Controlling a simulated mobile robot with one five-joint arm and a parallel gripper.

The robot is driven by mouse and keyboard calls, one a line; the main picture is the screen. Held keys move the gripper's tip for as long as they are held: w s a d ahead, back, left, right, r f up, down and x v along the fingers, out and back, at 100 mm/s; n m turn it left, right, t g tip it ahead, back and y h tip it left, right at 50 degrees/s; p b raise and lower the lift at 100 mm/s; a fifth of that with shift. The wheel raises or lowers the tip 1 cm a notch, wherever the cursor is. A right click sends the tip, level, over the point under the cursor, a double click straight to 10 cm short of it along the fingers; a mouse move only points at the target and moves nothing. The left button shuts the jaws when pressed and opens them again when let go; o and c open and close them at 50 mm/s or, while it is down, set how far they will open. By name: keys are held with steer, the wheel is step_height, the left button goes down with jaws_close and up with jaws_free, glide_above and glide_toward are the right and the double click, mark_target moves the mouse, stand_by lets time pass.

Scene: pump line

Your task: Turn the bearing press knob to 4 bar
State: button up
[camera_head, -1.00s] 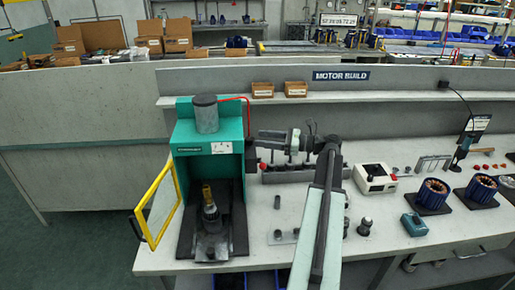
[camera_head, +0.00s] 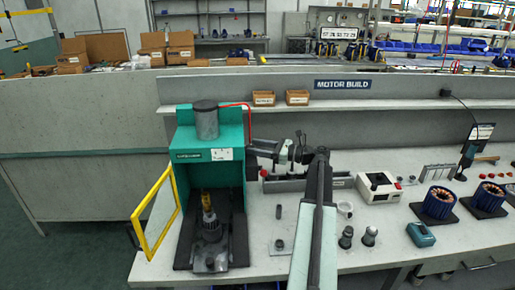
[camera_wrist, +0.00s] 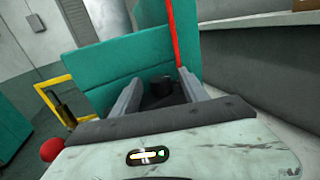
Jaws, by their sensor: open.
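The bearing press (camera_head: 207,142) is a teal box with a grey cylinder on top and an open yellow-framed guard (camera_head: 155,210) on its left. In the wrist view its teal side (camera_wrist: 130,60) faces my gripper. A dark round knob (camera_wrist: 161,86) shows there between my fingers. My gripper (camera_wrist: 158,77) is open, with one finger on each side of the knob in the picture; I cannot tell whether they touch it. In the head view my gripper (camera_head: 253,148) is just right of the press. The knob's setting and any scale are not readable.
A red hose (camera_wrist: 174,40) runs up close behind my right finger. A red ball (camera_wrist: 52,149) shows at lower left of the wrist view. A white box with a red button (camera_head: 379,187) and blue motor stators (camera_head: 438,203) stand farther right on the bench.

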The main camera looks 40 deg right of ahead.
jaws_close()
steer(key=shift+d+y, duration=0.15)
steer(key=shift+y, duration=0.15)
steer(key=shift+w+d+n+g+y, duration=0.15)
steer(key=shift+n+g+y, duration=0.8)
steer(key=shift+g, duration=0.1)
steer(key=shift+w+d+n+g+y, duration=0.15)
steer(key=shift+n+g+y, duration=0.75)
steer(key=shift+g, duration=0.1)
steer(key=shift+w+d+n+g+y, duration=0.15)
steer(key=shift+n+g+y, duration=0.8)
steer(key=shift+g, duration=0.1)
steer(key=shift+a, duration=0.1)
